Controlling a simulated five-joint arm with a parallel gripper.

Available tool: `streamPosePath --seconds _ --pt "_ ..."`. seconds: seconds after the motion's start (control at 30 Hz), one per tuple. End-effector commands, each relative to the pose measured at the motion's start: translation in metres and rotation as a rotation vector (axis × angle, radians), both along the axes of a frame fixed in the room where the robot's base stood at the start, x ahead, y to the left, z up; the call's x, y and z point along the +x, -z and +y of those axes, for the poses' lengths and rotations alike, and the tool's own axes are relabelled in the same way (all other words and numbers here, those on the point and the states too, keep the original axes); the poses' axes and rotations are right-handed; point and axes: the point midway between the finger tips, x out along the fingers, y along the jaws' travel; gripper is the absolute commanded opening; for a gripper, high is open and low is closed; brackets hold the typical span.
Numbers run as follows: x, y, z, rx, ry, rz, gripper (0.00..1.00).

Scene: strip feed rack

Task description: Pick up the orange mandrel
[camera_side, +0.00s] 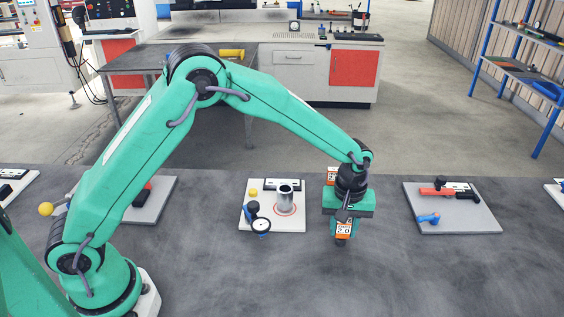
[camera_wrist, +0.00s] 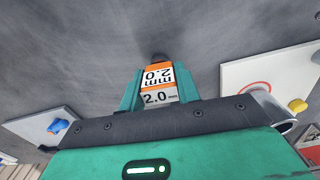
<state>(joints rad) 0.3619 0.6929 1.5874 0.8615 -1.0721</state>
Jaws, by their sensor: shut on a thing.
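The orange mandrel (camera_side: 343,229) has an orange body with white label areas marked 2.0 mm. It also shows in the wrist view (camera_wrist: 158,78), with a dark end pointing away from me. My gripper (camera_side: 343,222) is shut on it, one green finger on each side in the wrist view (camera_wrist: 158,92). My gripper points down over the dark table, right of the white plate with the metal cylinder. I cannot tell whether the mandrel's lower end touches the table.
Another orange-and-white labelled piece (camera_side: 332,174) shows behind my gripper. A grey plate (camera_side: 470,220) at right holds red and blue tools.

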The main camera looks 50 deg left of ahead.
Motion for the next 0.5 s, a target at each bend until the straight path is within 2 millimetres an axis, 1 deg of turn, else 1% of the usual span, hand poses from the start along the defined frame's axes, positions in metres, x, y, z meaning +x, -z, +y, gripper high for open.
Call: streamPosePath --seconds 0.17,0.27,0.43,0.5 --pt "0.001 -0.008 0.0 -0.001 0.0 -0.003 0.07" --pt "0.001 -0.018 0.0 -0.002 0.0 -0.004 0.07" --pt "0.001 -0.042 -0.001 -0.002 0.0 -0.006 0.07" --pt "-0.008 -0.048 -0.008 -0.002 0.004 -0.003 0.07"
